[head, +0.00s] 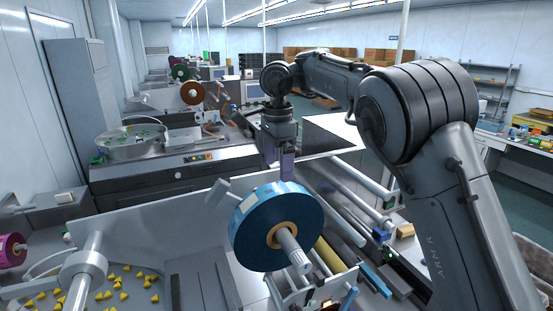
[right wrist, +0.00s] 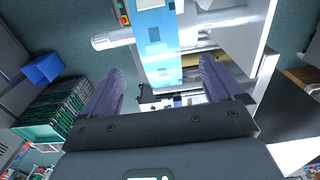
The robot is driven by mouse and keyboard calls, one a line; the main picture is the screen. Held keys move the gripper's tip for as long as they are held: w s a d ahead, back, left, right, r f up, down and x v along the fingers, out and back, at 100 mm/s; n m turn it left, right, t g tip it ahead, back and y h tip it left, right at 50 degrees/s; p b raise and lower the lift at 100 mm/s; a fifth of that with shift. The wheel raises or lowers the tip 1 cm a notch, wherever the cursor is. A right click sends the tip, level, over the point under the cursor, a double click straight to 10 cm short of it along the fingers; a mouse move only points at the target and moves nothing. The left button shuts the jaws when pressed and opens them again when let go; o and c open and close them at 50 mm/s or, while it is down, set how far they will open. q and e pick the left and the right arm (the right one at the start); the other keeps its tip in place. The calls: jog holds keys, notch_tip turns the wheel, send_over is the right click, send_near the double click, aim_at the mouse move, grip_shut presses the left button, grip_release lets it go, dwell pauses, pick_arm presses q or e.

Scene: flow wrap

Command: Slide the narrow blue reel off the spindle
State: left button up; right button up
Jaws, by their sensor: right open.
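The blue reel (head: 252,231) sits on the spindle (head: 291,247), which passes through its orange-brown core (head: 272,236) and sticks out toward the front. My right gripper (head: 280,175) hangs from above, fingers down, just over the back top edge of the reel. In the right wrist view its two fingers (right wrist: 163,90) stand wide apart, with nothing gripped between them. A light-blue patterned band (right wrist: 156,45) shows beyond and between the fingers; I cannot tell whether it is the reel's rim or film. My left gripper is not in view.
Another bare spindle (head: 84,268) is at left, near yellow pieces (head: 120,284). A green crate (right wrist: 45,132) shows in the right wrist view.

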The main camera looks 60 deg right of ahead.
aim_at(278, 199)
jog(key=shift+f, duration=5.4)
jog(key=shift+s, duration=0.1)
jog(key=c, duration=1.6)
